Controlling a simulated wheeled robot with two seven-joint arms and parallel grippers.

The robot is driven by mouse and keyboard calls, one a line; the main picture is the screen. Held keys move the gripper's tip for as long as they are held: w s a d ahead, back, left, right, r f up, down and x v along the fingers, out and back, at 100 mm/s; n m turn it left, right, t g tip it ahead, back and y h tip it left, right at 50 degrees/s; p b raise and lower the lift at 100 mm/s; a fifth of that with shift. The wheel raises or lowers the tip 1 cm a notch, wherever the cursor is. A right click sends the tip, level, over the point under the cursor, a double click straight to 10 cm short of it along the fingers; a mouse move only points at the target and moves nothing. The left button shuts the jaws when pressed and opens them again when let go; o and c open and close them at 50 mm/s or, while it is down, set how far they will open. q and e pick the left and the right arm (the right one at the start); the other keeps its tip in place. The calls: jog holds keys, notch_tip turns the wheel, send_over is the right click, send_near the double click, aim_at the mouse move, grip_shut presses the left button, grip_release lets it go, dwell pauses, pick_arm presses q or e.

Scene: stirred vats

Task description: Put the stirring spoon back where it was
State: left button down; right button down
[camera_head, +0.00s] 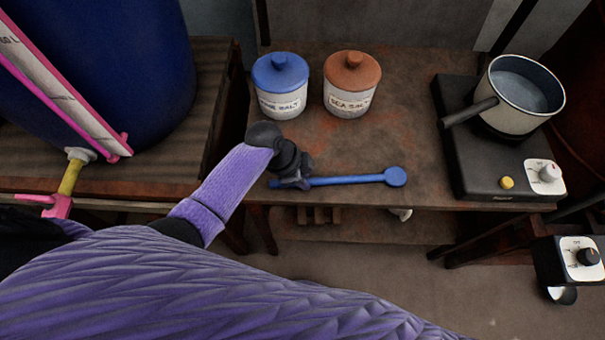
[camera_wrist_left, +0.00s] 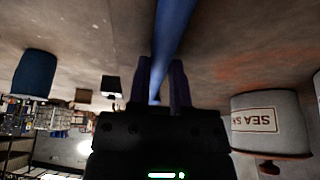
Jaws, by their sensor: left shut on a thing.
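A blue stirring spoon (camera_head: 345,180) lies level along the front edge of the table, its round end to the right in the head view. My left gripper (camera_head: 297,181) is shut on the spoon's left end, beside the table's front edge. In the left wrist view the blue spoon (camera_wrist_left: 172,40) runs between the two fingers of my left gripper (camera_wrist_left: 162,85). I cannot tell whether the spoon touches the tabletop. My right gripper is not in view.
A blue-lidded jar (camera_head: 281,88) and a brown-lidded sea salt jar (camera_head: 350,86) stand behind the spoon. A pot (camera_head: 518,98) sits on a black hotplate (camera_head: 480,160) at right. A large blue vat (camera_head: 105,70) stands at left. The tabletop's middle (camera_head: 400,130) is clear.

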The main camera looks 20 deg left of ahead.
pick_arm(q)
jog(key=shift+f, duration=0.1)
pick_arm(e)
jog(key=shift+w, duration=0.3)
pick_arm(q)
jog(key=shift+c, duration=2.3)
grip_release()
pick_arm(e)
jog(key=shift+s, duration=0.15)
pick_arm(q)
jog(key=p+v, duration=0.4)
jog(key=v, duration=0.2)
jog(key=shift+r, duration=0.25)
jog(key=p+v, duration=0.1)
jog(key=v, duration=0.2)
jog(key=shift+a, duration=0.1)
jog(key=shift+a+r, duration=0.1)
jog(key=shift+r, duration=0.1)
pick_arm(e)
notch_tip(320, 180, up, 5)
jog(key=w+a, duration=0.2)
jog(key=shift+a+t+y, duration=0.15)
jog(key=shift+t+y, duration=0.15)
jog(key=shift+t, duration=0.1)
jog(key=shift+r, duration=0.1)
